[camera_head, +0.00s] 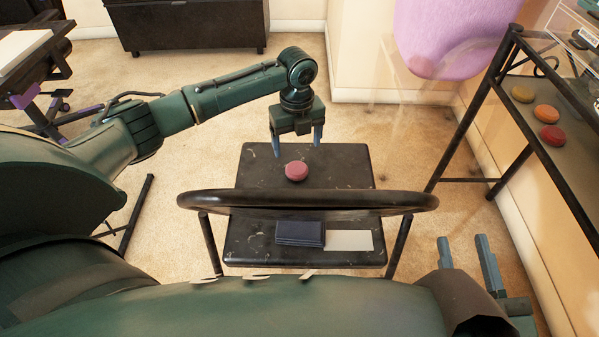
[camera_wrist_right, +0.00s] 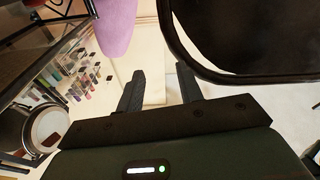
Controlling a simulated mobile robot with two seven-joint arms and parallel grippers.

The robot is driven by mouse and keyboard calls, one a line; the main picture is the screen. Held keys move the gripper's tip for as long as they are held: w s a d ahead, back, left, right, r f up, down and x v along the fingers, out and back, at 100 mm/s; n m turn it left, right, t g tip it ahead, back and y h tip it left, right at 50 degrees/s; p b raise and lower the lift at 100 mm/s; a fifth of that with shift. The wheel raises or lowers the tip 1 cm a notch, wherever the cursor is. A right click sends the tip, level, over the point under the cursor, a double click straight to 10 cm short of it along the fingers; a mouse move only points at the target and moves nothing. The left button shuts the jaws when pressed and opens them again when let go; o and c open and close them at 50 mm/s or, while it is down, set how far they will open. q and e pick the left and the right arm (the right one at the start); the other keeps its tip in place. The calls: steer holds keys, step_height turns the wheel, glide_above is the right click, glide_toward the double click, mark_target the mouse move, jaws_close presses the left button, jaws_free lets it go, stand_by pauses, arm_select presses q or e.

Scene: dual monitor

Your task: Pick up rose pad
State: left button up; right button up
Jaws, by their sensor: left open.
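The rose pad (camera_head: 296,171) is a small round pinkish disc. It lies on the black seat (camera_head: 350,165) of a chair or stool in the middle of the head view. My left gripper (camera_head: 298,150) points down just above and behind the pad, with its two fingers spread and nothing between them. My right gripper (camera_head: 468,258) is low at the right of the head view, open and empty, away from the pad. Its fingers also show apart in the right wrist view (camera_wrist_right: 160,85).
A dark curved bar (camera_head: 310,200) crosses in front of the pad. A dark blue box (camera_head: 300,233) and a pale card (camera_head: 349,240) lie on the near part of the seat. A shelf (camera_head: 545,100) at the right holds several round pads. A pink-purple object (camera_head: 450,35) hangs behind.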

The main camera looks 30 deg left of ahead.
arm_select(q)
steer(key=b, duration=0.1)
glide_above(297, 169)
step_height(297, 169, down, 4)
steer(key=shift+f, duration=0.1)
step_height(297, 169, down, 4)
steer(key=b, duration=0.3)
steer(key=shift+s+f, duration=0.1)
steer(key=shift+f, duration=0.35)
steer(key=c, duration=1.1)
arm_select(e)
steer(key=shift+a+f+m+y, duration=0.3)
steer(key=shift+a+m+y, duration=0.1)
steer(key=shift+a+y, duration=0.1)
arm_select(q)
steer(key=shift+o, duration=0.2)
arm_select(e)
steer(key=shift+w, duration=0.1)
